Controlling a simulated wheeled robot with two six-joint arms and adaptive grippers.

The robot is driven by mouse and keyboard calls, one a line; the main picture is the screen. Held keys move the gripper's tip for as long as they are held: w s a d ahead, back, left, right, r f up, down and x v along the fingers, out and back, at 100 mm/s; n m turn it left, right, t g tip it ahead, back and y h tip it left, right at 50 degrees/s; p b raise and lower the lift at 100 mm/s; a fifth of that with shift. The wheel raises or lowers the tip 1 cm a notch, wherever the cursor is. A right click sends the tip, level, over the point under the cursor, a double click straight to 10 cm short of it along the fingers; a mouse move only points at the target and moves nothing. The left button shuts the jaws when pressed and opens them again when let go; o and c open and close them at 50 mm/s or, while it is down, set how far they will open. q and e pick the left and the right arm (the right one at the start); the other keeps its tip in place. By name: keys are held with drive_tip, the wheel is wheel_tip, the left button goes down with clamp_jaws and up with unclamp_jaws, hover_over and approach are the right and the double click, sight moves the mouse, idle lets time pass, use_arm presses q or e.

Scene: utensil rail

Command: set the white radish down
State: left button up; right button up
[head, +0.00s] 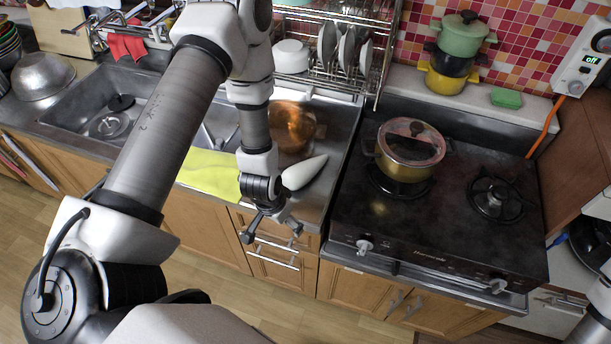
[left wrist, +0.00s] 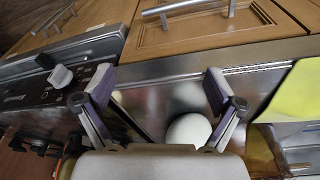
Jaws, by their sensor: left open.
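The white radish (head: 304,173) lies on the steel counter between the sink and the stove, its tapered tip pointing up and right. Its lower left end is close to my left gripper (head: 272,230), which partly hides it. My left gripper is open, with its fingers over the counter's front edge. In the left wrist view the open fingers (left wrist: 158,90) are wide apart with bare steel between them. A rounded white end of the radish (left wrist: 188,130) shows behind them, near the right finger. I cannot tell whether a finger touches it.
A yellow cloth (head: 208,172) lies left of the radish, and a copper-coloured pot (head: 292,127) stands behind it. A lidded pot (head: 408,152) is on the stove (head: 440,215) to the right. A dish rack (head: 335,75) stands at the back. Drawers are below the counter edge.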

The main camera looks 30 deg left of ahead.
sight(296, 169)
use_arm(q)
drive_tip(key=w+a+r, duration=0.1)
drive_tip(key=w+r, duration=0.1)
drive_tip(key=w, duration=0.1)
drive_tip(key=w+a+r+t, duration=0.1)
drive_tip(key=w+a+r, duration=0.1)
drive_tip(key=w, duration=0.2)
drive_tip(key=w+a+r+m+t, duration=0.1)
drive_tip(key=w+a+r, duration=0.1)
drive_tip(key=w+r, duration=0.1)
drive_tip(key=shift+w+a+h, duration=0.2)
drive_tip(key=shift+w+h, duration=0.2)
drive_tip(key=shift+w, duration=0.25)
drive_tip(key=shift+w+a+f, duration=0.15)
drive_tip(key=shift+w, duration=0.05)
drive_tip(key=b+x, duration=0.1)
drive_tip(key=x, duration=0.1)
drive_tip(key=b+x, duration=0.1)
drive_tip(key=x, duration=0.1)
drive_tip(key=d+x, duration=0.1)
drive_tip(key=x, duration=0.1)
drive_tip(key=shift+w+b, duration=0.3)
drive_tip(key=shift+b, duration=0.1)
drive_tip(key=shift+w+f, duration=0.15)
drive_tip(key=shift+f, duration=0.15)
drive_tip(key=shift+c, duration=1.3)
drive_tip(key=c, duration=1.5)
drive_tip(key=shift+r, duration=0.1)
